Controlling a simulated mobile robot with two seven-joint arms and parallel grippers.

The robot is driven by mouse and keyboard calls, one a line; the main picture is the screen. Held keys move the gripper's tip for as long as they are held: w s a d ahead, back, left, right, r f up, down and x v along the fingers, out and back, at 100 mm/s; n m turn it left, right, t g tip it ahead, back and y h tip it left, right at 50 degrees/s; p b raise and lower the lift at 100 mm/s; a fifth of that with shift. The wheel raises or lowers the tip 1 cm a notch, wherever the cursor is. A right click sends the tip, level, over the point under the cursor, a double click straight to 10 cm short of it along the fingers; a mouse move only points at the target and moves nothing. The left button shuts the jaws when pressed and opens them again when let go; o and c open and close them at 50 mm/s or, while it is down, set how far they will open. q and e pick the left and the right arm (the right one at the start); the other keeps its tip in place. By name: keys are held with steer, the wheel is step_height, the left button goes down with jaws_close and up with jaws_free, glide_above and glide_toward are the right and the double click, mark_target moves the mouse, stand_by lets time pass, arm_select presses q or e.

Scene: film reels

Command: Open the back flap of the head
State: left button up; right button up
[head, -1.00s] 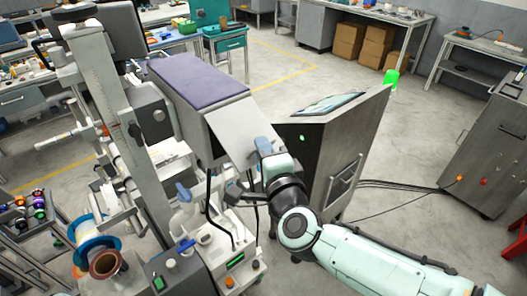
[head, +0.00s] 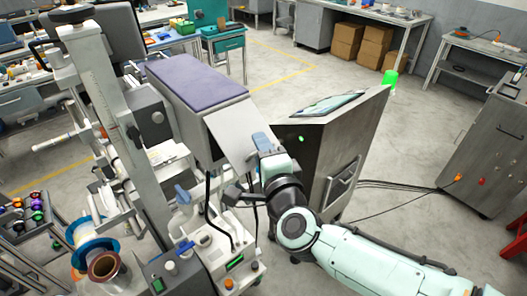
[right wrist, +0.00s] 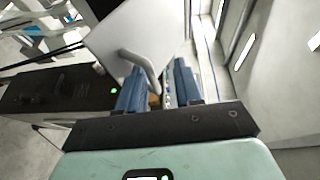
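The head is a grey box with a purple padded top (head: 198,78), mounted on a tall machine at left centre. Its back flap (head: 229,127) is a light grey panel that slants outward and down from the box. In the right wrist view the flap (right wrist: 125,32) bears a curved grey handle (right wrist: 142,67). My right gripper (head: 261,142) is at the flap's lower right edge. Its two blue fingers (right wrist: 159,88) stand apart, with the handle's lower end between them and a visible gap beside the right finger. A firm grip does not show. My left gripper is not in view.
A dark metal cabinet (head: 345,150) with a slanted top stands just right of my right gripper. Film reels (head: 92,237) are at the lower left. Cables (head: 400,186) lie on the floor at right. Open floor (head: 300,60) lies behind the machine.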

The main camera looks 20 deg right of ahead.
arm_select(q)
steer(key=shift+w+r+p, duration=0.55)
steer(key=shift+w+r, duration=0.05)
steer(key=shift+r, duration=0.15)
arm_select(e)
steer(key=s+r, duration=0.1)
steer(key=s, duration=1.2)
steer(key=shift+s+a, duration=0.15)
steer(key=shift+a, duration=0.2)
